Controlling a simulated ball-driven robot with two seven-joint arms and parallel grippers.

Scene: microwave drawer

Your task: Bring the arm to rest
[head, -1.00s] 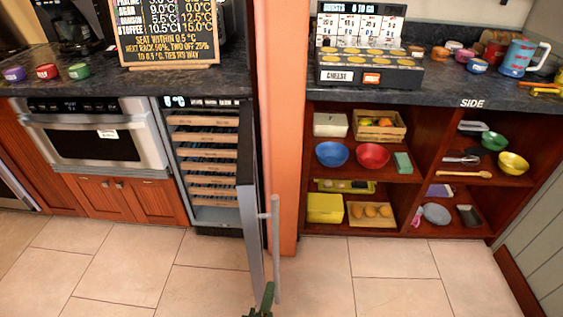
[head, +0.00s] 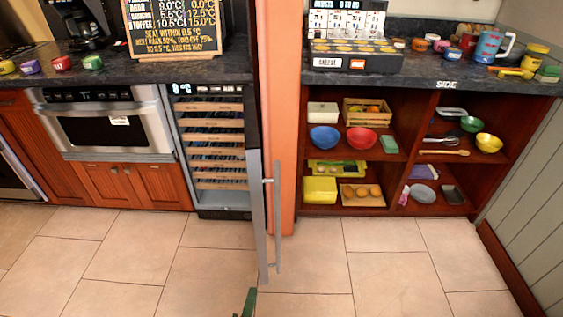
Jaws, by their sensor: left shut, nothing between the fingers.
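My left gripper (head: 247,303) shows only as a small dark green tip at the bottom edge of the head view, low over the floor. It is shut and empty, and apart from everything around it. The rest of my left arm is out of the picture. My right gripper is not in view. The wine cooler (head: 212,150) stands open, its door (head: 257,215) swung out toward me with a long vertical handle (head: 277,215). The gripper tip appears below the door's lower end in the picture.
A microwave drawer (head: 105,128) is at the left under the dark counter. An orange pillar (head: 282,120) divides it from open shelves (head: 390,205) with bowls and boxes. The tiled floor (head: 130,260) is clear apart from the open door.

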